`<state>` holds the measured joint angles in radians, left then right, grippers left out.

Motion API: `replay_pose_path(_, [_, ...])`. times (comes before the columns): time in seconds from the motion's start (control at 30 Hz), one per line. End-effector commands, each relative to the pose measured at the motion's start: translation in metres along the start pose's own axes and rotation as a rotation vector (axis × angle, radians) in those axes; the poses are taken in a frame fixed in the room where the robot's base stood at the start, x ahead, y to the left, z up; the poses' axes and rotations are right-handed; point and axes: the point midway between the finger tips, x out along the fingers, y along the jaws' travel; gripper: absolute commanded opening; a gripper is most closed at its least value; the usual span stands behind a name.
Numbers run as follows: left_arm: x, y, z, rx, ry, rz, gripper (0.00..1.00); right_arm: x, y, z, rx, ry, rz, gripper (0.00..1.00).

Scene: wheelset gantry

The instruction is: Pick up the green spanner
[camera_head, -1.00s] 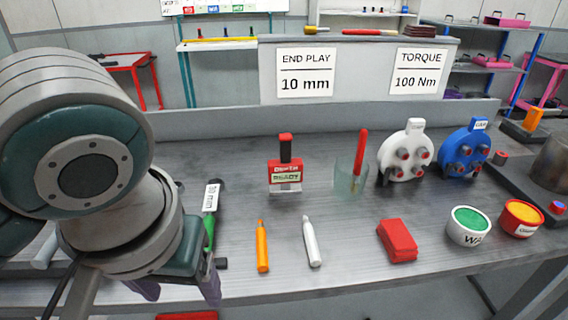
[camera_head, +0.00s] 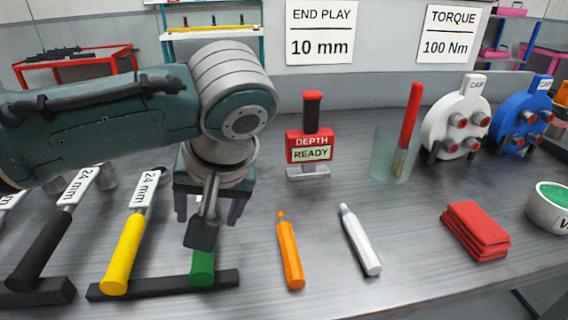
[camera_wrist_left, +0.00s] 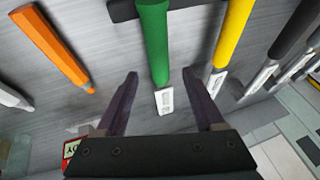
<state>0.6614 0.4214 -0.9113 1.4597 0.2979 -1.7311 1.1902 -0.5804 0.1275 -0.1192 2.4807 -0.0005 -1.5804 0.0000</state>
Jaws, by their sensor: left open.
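The green spanner shows in the head view only as the lower end of its green handle (camera_head: 203,268), resting on a black holder bar; my left arm hides the rest. In the left wrist view its green handle (camera_wrist_left: 154,42) and white label (camera_wrist_left: 164,101) lie between my fingers. My left gripper (camera_head: 209,212) is open above the spanner. In the left wrist view the two fingers of the gripper (camera_wrist_left: 161,76) stand apart, one on each side of it, and hold nothing. I cannot tell how far above it they are. My right gripper is not in view.
A yellow spanner (camera_head: 123,252) and a black one (camera_head: 42,248) lie to the left. An orange marker (camera_head: 290,255) and a white marker (camera_head: 361,240) lie to the right. A red depth gauge (camera_head: 310,146) stands behind. The bench between the markers and red cloths (camera_head: 475,229) is clear.

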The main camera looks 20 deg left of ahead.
Motion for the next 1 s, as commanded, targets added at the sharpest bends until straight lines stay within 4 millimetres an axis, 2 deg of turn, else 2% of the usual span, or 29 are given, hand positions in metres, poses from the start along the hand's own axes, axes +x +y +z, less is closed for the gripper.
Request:
replay_pose_path(0.1, [0.022,0.0,-0.001,-0.002,0.0,-0.006,0.7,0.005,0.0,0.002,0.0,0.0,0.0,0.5])
replay_pose_path(0.23, [0.039,0.001,-0.001,0.0,0.0,-0.003,0.7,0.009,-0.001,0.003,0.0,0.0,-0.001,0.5])
replay_pose_path(0.53, [0.043,0.001,-0.001,0.001,0.001,0.0,0.69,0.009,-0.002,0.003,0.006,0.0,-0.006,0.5])
replay_pose_path(1.0, [0.042,0.001,-0.001,0.001,0.001,-0.001,0.16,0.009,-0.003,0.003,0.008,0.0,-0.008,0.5])
